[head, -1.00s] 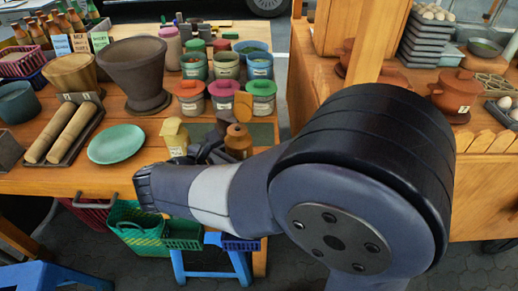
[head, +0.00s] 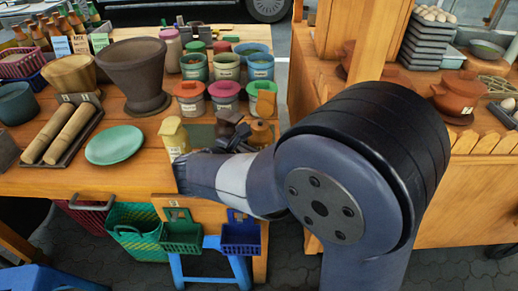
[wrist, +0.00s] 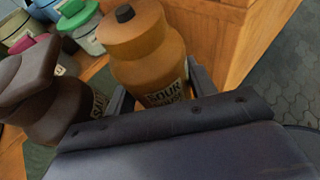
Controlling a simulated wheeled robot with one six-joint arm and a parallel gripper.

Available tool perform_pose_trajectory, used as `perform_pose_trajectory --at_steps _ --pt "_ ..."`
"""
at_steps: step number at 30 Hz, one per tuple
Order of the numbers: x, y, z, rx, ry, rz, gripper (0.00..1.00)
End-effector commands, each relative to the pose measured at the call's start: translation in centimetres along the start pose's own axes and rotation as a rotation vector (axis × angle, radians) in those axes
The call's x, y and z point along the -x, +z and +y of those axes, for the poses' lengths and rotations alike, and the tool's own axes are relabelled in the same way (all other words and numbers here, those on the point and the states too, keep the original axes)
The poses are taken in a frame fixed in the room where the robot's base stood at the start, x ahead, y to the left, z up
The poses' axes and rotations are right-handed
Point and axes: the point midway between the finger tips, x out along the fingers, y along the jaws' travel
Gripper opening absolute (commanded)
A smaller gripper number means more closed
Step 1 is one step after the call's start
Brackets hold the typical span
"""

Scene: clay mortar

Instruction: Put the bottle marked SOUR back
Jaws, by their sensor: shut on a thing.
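The amber SOUR bottle (wrist: 150,60) stands between my two fingers in the wrist view, its label facing my palm. In the head view this bottle (head: 262,134) is upright near the right end of the wooden table, partly behind my arm. My gripper (wrist: 160,88) is shut on its body. A dark brown bottle (wrist: 45,95) with a partly hidden label is just left of it; it also shows in the head view (head: 228,122). A pale yellow bottle (head: 174,138) stands further left. I cannot tell whether the SOUR bottle's base touches the surface.
A dark green mat (head: 204,132) lies under this area. Lidded jars (head: 226,95) stand behind it. A green plate (head: 115,144) and a large brown mortar (head: 137,72) are to the left. A second wooden stall (head: 460,190) stands right, across a gap.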

Motion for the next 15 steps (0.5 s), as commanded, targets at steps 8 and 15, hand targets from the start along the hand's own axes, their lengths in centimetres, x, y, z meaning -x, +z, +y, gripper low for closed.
perform_pose_trajectory --at_steps 8,15 --pt "-0.09 -0.26 0.01 0.001 0.0 0.0 0.56" --pt "-0.09 -0.24 0.0 0.0 0.0 0.0 0.62"
